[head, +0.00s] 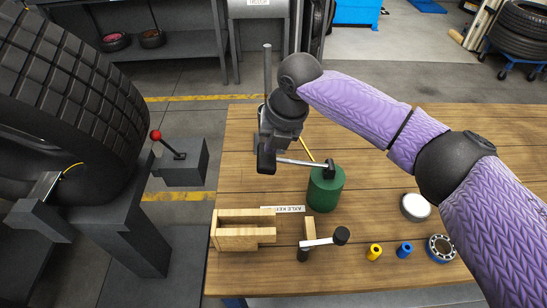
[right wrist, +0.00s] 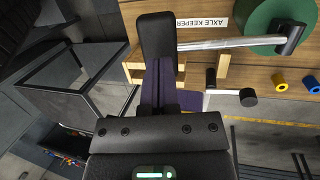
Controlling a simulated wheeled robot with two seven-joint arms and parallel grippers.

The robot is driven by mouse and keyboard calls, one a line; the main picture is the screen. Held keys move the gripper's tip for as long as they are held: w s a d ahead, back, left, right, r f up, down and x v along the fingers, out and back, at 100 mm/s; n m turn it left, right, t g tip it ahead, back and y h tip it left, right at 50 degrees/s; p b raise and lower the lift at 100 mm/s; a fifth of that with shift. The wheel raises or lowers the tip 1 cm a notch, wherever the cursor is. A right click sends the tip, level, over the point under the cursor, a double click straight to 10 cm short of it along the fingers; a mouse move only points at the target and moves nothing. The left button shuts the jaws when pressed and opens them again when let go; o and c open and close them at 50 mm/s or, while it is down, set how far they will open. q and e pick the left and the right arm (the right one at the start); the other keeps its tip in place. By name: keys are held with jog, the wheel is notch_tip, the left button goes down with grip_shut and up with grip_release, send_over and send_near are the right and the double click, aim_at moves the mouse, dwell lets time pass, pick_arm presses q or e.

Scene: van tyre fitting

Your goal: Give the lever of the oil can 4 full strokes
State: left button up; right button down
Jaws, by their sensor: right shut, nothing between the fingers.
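The oil can is a green cylinder (head: 325,192) standing on the wooden table; part of it also shows at the top right of the right wrist view (right wrist: 262,22). Its silver lever (head: 300,163) runs left from a dark fitting on the can's top and looks near level in the head view. My right gripper (head: 266,160) is shut and empty at the lever's outer left end. In the right wrist view the silver rod (right wrist: 220,43) meets the dark block at the fingertips; I cannot tell whether they touch. The left gripper is out of view.
A wooden forked block (head: 228,240), an axle keeper label (head: 285,209) and a black-knobbed crank (head: 322,242) lie near the can. Yellow (head: 375,252) and blue (head: 405,250) bushes, a bearing (head: 441,248) and a round tin (head: 415,207) stand right. A big tyre (head: 70,100) stands left.

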aim_at(267, 156)
jog(key=shift+b+x, duration=0.3)
jog(key=shift+x, duration=0.45)
jog(key=shift+s+a+f, duration=0.1)
jog(key=shift+b+x, duration=0.55)
jog(key=shift+x, duration=0.45)
jog(key=shift+s, duration=0.15)
jog(key=shift+f+b, duration=0.35)
jog(key=shift+f, duration=0.2)
jog(key=shift+a+f, duration=0.1)
jog(key=shift+f, duration=0.35)
